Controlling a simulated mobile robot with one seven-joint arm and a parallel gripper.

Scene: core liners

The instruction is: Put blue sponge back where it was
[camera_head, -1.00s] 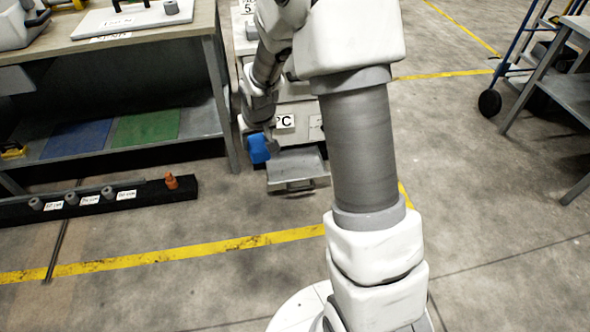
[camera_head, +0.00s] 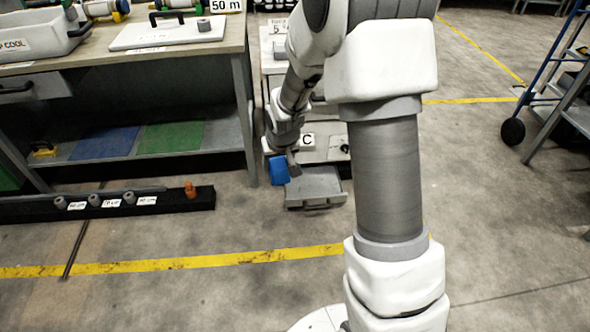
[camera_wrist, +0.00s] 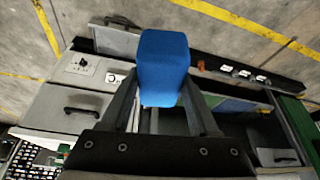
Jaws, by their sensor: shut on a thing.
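The blue sponge (camera_wrist: 164,66) is a blue block between the two fingers of my gripper (camera_wrist: 165,100) in the wrist view. The fingers are shut on it. In the head view the blue sponge (camera_head: 279,171) hangs from my gripper (camera_head: 289,158), in front of a drawer cabinet and beside its open lower drawer (camera_head: 315,188). The sponge looks to be at the drawer's left edge; I cannot tell its height above it. The open drawer also shows in the wrist view (camera_wrist: 116,41), at the upper left.
A workbench (camera_head: 240,75) stands on the left, with blue (camera_head: 105,143) and green (camera_head: 171,137) mats on its lower shelf. A black rail (camera_head: 30,211) with several grey pieces lies on the floor. A blue-framed cart (camera_head: 550,65) stands at right.

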